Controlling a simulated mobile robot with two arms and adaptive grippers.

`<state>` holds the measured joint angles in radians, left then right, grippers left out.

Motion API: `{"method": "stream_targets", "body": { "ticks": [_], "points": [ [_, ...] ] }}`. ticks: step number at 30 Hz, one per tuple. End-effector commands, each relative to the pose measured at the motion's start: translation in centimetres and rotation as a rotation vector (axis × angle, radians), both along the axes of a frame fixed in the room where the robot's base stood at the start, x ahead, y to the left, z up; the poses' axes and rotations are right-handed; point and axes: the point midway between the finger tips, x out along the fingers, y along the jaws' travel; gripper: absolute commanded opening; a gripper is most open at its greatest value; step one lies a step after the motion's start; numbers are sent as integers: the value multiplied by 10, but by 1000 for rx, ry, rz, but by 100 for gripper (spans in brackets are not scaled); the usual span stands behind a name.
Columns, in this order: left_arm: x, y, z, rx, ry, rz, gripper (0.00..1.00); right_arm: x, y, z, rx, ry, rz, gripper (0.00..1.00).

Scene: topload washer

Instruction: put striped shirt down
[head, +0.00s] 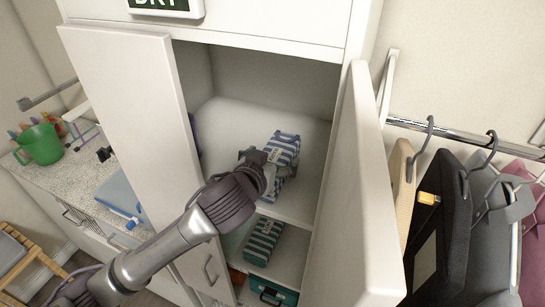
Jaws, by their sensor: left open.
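The blue-and-white striped shirt (286,150) is a folded bundle on the upper shelf (300,203) of the open cabinet. My left gripper (262,163) reaches in from the left and is at the shirt's left side, with its fingers open. Part of the shirt is hidden behind the gripper, and I cannot tell whether the fingers touch it. My right gripper is not in view.
Both cabinet doors stand open, the left door (125,100) and the right door (352,200). A green striped bundle (262,242) lies on the shelf below. Clothes (440,220) hang on a rail at right. A green mug (40,145) stands on the left counter.

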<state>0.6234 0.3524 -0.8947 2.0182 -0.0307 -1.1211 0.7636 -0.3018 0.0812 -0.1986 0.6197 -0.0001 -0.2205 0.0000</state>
Motion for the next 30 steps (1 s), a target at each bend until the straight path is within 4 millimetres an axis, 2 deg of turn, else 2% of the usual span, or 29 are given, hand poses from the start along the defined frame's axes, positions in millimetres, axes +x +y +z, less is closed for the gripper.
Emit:
{"method": "stream_targets", "body": {
  "ticks": [5, 8, 21, 25, 30],
  "points": [
    [0, 0, 4, 1, -1, 0, 95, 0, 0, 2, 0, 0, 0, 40],
    [-7, 2, 4, -2, -1, -2, 95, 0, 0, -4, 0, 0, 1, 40],
    [-82, 31, 33, -4, -4, -2, 95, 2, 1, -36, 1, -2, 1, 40],
    [-97, 37, 40, -2, -3, -2, 95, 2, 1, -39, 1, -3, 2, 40],
    [-105, 41, 43, 0, 0, -1, 95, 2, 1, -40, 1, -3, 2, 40]
  ]
}}
